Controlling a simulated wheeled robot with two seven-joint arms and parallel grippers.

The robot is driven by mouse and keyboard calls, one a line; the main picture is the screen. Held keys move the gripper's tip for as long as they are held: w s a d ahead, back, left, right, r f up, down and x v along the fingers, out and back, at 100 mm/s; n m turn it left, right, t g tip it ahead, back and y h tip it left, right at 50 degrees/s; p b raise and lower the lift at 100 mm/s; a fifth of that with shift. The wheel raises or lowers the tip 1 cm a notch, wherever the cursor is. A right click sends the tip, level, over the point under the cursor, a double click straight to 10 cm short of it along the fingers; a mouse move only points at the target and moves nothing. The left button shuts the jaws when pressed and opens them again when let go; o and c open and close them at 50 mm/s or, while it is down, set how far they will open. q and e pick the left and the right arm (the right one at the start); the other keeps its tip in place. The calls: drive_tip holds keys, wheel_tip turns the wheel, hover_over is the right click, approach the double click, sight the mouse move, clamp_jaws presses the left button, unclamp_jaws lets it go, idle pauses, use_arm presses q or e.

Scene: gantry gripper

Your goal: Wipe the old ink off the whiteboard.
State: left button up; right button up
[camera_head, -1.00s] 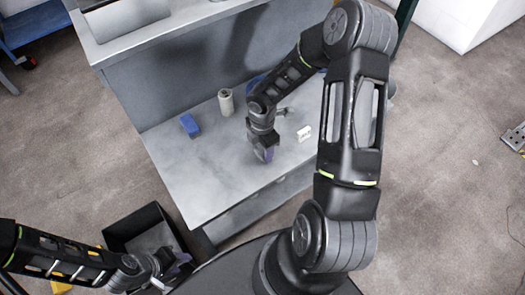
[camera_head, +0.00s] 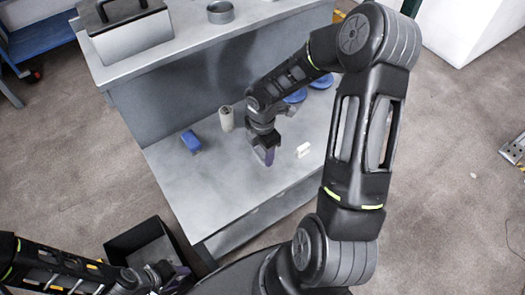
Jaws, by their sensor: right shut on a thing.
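No whiteboard or ink can be made out in the head view. My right gripper (camera_head: 265,157) is over the middle of the grey lower worktop (camera_head: 225,185), fingers pointing down. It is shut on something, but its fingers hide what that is. A blue block (camera_head: 190,142) lies to its left on the worktop, and a small white object (camera_head: 303,150) lies to its right. Neither touches the gripper. My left gripper (camera_head: 180,278) is low at the bottom left, away from the worktop, and its opening is unclear.
A grey cylinder (camera_head: 226,118) stands near the back panel. Blue round things (camera_head: 295,96) lie behind my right arm. The upper shelf holds a grey box with a dark handle (camera_head: 128,35) and a round grey dish (camera_head: 220,12). A black bin (camera_head: 142,246) stands by my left gripper.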

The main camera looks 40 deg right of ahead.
sight(263, 152)
drive_tip(key=o, duration=0.7)
drive_tip(key=c, duration=0.6)
drive_tip(key=shift+o, duration=0.2)
drive_tip(key=m, duration=0.2)
drive_tip(key=shift+s+d+r+m, duration=0.2)
drive_tip(key=shift+s+r+m, duration=0.2)
drive_tip(key=r+m, duration=0.1)
drive_tip(key=m, duration=0.1)
drive_tip(key=r+m, duration=0.1)
drive_tip(key=m, duration=0.1)
drive_tip(key=shift+w+a+r, duration=0.15)
drive_tip(key=shift+w+r, duration=0.05)
drive_tip(key=shift+r, duration=0.2)
drive_tip(key=w+a+r+m, duration=0.2)
drive_tip(key=w+a+r, duration=0.1)
drive_tip(key=a+r, duration=0.3)
drive_tip(key=w+a+r+m, duration=0.3)
drive_tip(key=a+r, duration=0.3)
drive_tip(key=r, duration=0.4)
drive_tip(key=shift+a+r, duration=0.2)
drive_tip(key=shift+r, duration=0.15)
